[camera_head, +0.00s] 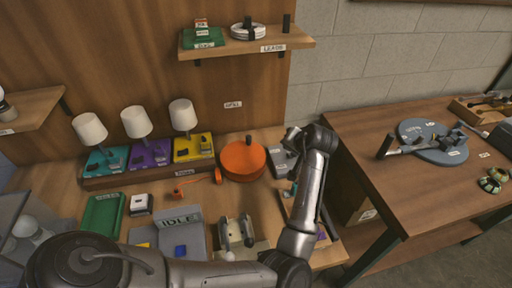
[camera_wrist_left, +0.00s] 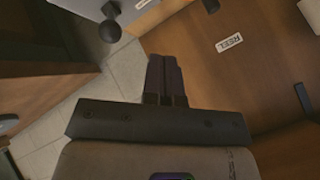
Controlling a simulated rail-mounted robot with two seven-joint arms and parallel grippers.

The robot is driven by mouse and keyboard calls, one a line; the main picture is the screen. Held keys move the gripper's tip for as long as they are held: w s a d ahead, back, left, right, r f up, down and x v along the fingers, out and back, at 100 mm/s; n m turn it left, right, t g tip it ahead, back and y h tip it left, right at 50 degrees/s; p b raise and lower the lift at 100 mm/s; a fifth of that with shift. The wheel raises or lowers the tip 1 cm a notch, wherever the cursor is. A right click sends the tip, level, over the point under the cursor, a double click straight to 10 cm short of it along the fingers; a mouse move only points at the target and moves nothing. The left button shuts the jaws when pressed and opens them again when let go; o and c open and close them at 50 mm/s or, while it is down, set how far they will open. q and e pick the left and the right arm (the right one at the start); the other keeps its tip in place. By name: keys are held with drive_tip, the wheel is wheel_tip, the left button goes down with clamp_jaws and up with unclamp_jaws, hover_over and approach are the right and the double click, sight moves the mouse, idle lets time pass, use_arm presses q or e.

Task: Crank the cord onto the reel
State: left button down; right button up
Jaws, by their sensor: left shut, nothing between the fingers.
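The orange reel (camera_head: 243,160) lies flat at the back of the bench, with a dark upright knob (camera_head: 249,140) on its top. A short orange cord (camera_head: 196,183) lies on the bench to its left, its far end close to the reel. My left gripper (camera_head: 291,136) is above and to the right of the reel, apart from it. In the left wrist view its dark fingers (camera_wrist_left: 165,77) are shut together and empty. The REEL label (camera_wrist_left: 230,42) shows on the back panel past the fingers. My right gripper is out of view.
A grey box (camera_head: 283,163) stands right of the reel. Three small lamps on coloured bases (camera_head: 193,147) stand to its left. A green tray (camera_head: 101,217) and a grey IDLE panel (camera_head: 181,222) are in front. A shelf (camera_head: 250,45) hangs above. A second table (camera_head: 410,190) is at right.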

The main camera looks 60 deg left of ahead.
use_arm(q)
drive_tip(key=f+m+g+y, duration=0.1)
drive_tip(key=f+m+g, duration=0.1)
drive_tip(key=m+g+y+b, duration=0.2)
approach(255, 149)
drive_tip(key=a, duration=0.2)
drive_tip(key=s+a, duration=0.1)
drive_tip(key=a, duration=0.1)
drive_tip(key=shift+s+a+f, duration=0.1)
drive_tip(key=shift+a, duration=0.25)
drive_tip(key=shift+s+a, duration=0.25)
drive_tip(key=shift+a, duration=0.75)
drive_tip(key=shift+s+a+b, duration=0.2)
drive_tip(key=shift+a+b, duration=0.1)
drive_tip(key=shift+a, duration=0.45)
